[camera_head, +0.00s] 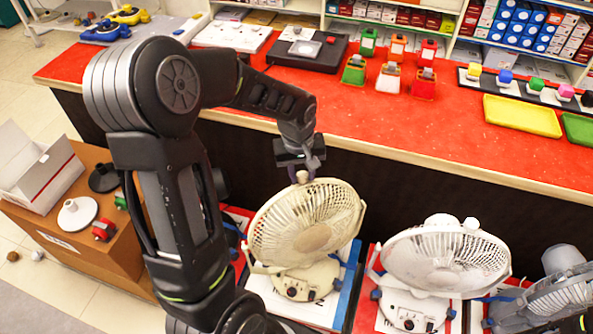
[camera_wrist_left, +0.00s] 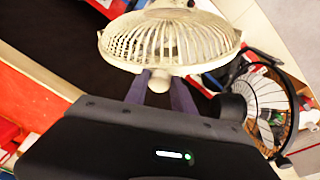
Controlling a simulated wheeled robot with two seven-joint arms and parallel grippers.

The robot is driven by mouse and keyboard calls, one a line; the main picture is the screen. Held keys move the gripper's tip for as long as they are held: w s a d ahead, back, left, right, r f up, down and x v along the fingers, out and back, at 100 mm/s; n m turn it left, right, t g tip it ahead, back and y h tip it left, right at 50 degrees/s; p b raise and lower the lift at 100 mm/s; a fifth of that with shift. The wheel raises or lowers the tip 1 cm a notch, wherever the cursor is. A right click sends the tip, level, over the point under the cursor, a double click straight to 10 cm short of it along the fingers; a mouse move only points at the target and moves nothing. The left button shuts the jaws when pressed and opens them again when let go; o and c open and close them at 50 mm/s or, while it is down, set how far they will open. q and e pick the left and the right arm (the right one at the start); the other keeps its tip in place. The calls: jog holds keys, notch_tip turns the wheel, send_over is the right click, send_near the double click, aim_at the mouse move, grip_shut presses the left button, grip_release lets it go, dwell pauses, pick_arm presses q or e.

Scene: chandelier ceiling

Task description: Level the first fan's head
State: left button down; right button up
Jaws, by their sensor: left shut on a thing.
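My left gripper (camera_head: 302,177) is at the head's upper rear edge, shut on a small pale knob there. In the left wrist view the fan's cage (camera_wrist_left: 170,42) fills the top middle, and the gripper's two purple-grey fingers (camera_wrist_left: 160,84) stand on either side of a cream part behind the cage. The exact contact is partly hidden. My right gripper is not in view.
A whiter second fan (camera_head: 445,262) stands close on the right, and a grey fan (camera_head: 553,298) beyond it. Behind runs a red-topped counter (camera_head: 420,122) with small coloured items and trays. A brown box (camera_head: 80,240) with loose parts stands at left.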

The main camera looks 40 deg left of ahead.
pick_arm(q)
jog(key=s+d, duration=0.1)
jog(key=d, duration=0.1)
jog(key=s+d+b, duration=0.1)
jog(key=shift+s+d+f, duration=0.1)
jog(key=shift+s+d, duration=0.05)
jog(key=shift+d, duration=0.2)
jog(key=c, duration=1.1)
grip_release()
jog(key=shift+d, duration=0.15)
jog(key=shift+o, duration=0.2)
jog(key=shift+a+r, duration=0.2)
jog(key=shift+r, duration=0.3)
notch_tip(320, 180, up, 7)
jog(key=s, duration=0.1)
jog(key=shift+d+f, duration=0.1)
